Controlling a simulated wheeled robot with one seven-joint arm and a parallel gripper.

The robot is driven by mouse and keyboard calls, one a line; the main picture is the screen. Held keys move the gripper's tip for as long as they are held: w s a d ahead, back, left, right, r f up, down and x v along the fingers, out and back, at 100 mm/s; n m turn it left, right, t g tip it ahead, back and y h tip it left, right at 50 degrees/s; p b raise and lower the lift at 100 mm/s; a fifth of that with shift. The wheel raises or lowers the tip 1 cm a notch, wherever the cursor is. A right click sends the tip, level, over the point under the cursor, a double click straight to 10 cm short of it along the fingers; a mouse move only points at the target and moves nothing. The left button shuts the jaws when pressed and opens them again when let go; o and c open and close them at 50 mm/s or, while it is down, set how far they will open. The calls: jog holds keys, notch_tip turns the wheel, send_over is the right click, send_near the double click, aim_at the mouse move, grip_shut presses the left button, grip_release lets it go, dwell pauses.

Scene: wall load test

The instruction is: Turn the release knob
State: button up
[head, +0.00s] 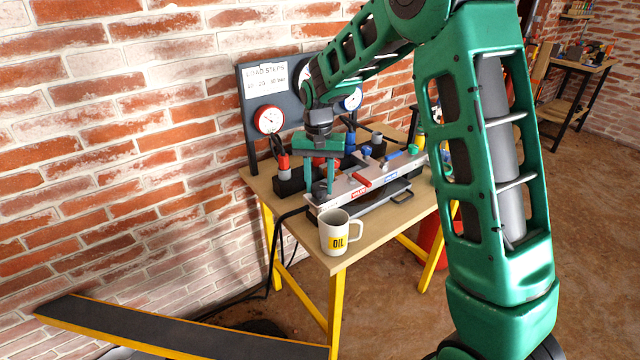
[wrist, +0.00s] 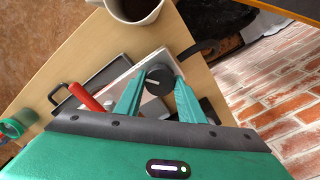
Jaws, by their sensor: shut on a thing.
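The release knob (wrist: 160,79) is a round black knob with a pale line on its face, at the near left end of the light grey panel (wrist: 148,64) in the wrist view. My gripper (wrist: 158,92) has its two green fingers on either side of the knob and is shut on it. In the head view my gripper (head: 320,190) points down at the left end of the panel (head: 382,180), and the knob is mostly hidden by the fingers.
A white OIL mug (head: 336,233) stands close by at the table's front corner. A red lever (wrist: 86,97) lies on the panel's other side. A gauge board (head: 258,98) stands behind, against the brick wall. Several tools crowd the wooden table (head: 395,218).

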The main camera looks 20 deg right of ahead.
jog(key=n, duration=0.5)
jog(key=shift+w+r+n, duration=0.15)
jog(key=shift+w+n, duration=0.1)
jog(key=shift+n, duration=2.35)
jog(key=shift+d, duration=0.1)
jog(key=o, duration=1)
jog(key=shift+o, duration=0.2)
jog(key=shift+s, duration=0.1)
